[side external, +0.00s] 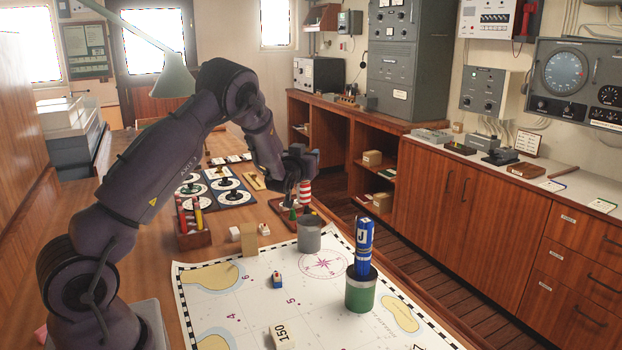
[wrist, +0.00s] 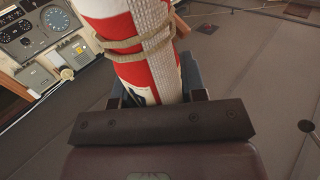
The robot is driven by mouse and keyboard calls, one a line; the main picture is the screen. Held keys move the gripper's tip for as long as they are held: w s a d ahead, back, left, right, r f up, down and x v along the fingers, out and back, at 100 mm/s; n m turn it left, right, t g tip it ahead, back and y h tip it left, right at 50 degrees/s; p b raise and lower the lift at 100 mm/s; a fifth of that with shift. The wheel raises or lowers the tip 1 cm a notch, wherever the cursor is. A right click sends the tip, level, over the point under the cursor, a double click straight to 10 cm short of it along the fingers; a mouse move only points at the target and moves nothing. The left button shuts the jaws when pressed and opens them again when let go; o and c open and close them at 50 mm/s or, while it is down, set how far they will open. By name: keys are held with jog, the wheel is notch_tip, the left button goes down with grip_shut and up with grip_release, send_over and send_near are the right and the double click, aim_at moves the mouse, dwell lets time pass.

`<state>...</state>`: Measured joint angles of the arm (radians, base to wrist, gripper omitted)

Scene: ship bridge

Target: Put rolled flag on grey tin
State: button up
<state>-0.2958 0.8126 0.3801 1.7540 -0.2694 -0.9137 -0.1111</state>
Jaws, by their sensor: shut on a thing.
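A red-and-white rolled flag (side external: 305,192) hangs roughly upright below my gripper (side external: 303,163), behind the grey tin. In the wrist view the flag (wrist: 135,45), tied with cord, fills the space between the fingers of my gripper (wrist: 158,95), which is shut on it. Whether the flag's lower end touches anything is hard to tell. A blue rolled flag (side external: 364,245) marked J stands upright in a green tin (side external: 361,292).
A small wooden tray (side external: 318,214) with coloured pieces lies beneath the flag. The chart (side external: 235,322) has bare room around the tins.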

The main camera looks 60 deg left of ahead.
notch_tip(320, 180, down, 6)
jog(key=w+a, duration=0.1)
jog(key=w, duration=0.1)
jog(key=shift+w+a+f, duration=0.15)
jog(key=shift+a+f, duration=0.05)
jog(key=shift+a, duration=0.15)
jog(key=shift+f, duration=0.1)
jog(key=o, duration=1.2)
